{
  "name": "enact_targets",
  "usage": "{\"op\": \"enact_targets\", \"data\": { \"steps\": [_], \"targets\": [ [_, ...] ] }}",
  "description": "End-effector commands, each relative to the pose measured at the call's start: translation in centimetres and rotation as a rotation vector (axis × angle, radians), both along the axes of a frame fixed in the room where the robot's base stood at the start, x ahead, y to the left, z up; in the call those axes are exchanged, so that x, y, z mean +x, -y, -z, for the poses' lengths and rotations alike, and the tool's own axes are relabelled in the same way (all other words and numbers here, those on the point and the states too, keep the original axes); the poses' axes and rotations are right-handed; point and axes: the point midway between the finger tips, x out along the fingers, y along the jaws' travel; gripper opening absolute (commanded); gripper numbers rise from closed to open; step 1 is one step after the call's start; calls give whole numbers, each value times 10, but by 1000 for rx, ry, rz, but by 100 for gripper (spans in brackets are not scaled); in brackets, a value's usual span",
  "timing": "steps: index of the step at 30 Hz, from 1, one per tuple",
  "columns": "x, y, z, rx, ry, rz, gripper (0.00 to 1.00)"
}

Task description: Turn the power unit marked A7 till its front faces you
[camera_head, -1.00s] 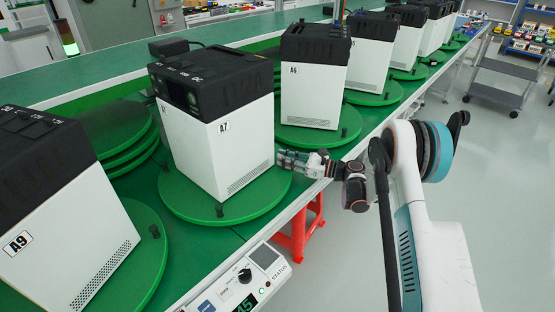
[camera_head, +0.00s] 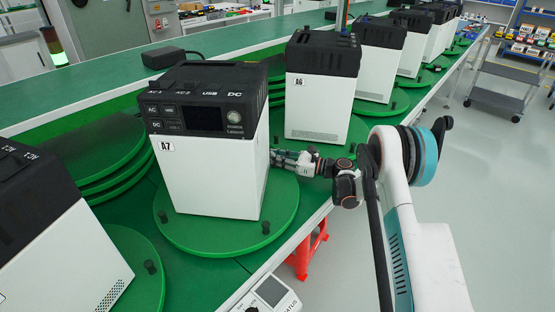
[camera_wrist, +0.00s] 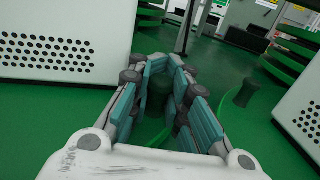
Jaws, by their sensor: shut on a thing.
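The power unit A7 (camera_head: 205,170) is a white box with a black top. It stands upright on a round green turntable (camera_head: 185,235). The A7 label (camera_head: 167,146) is at the upper left of the white front. My gripper (camera_head: 275,157) is low at the unit's right side, over the turntable's edge. In the wrist view, my gripper (camera_wrist: 168,68) is closed around a dark upright peg (camera_wrist: 157,95), partly hidden by the fingers.
Unit A6 (camera_head: 320,100) stands close behind on its own turntable, with further units beyond. Another unit (camera_head: 60,240) is at the left front. Two more pegs (camera_head: 265,227) show on A7's turntable. A status box (camera_head: 270,292) is at the bench edge.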

Motion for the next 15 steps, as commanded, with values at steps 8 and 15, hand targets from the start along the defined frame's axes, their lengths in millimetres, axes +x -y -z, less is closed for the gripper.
{"op": "enact_targets", "data": {
  "steps": [8, 15],
  "targets": [
    [5, 6, -1, 1, 0, 15, 0],
    [5, 5, -1, 2, 0, 14, 33]
  ]
}}
